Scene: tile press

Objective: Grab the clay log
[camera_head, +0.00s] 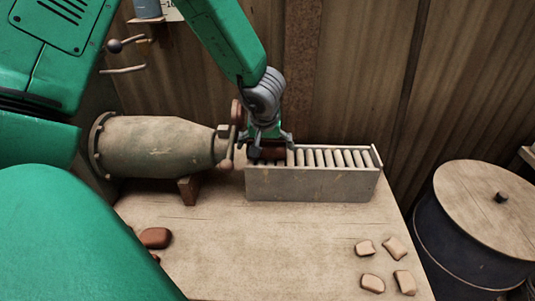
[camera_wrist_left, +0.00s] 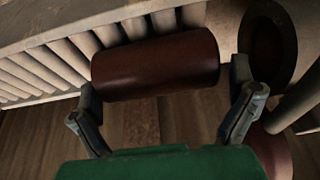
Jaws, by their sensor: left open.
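The clay log (camera_wrist_left: 155,65) is a dark reddish-brown cylinder. It lies on the rollers at the left end of the roller tray, by the press mouth. In the head view the clay log (camera_head: 270,153) is partly hidden by my left gripper (camera_head: 269,146). My left gripper also shows in the left wrist view (camera_wrist_left: 165,115), with its fingers spread toward the two ends of the log. It is open, and I cannot tell whether the fingers touch the log. My right gripper is not in view.
The roller tray (camera_head: 310,186) stands on the wooden table (camera_head: 225,240). A grey-green press barrel (camera_head: 155,146) is left of it. Several pale clay pieces (camera_head: 372,283) lie at the front right and a reddish piece (camera_head: 155,238) at the left. A lidded drum (camera_head: 490,205) stands at the right.

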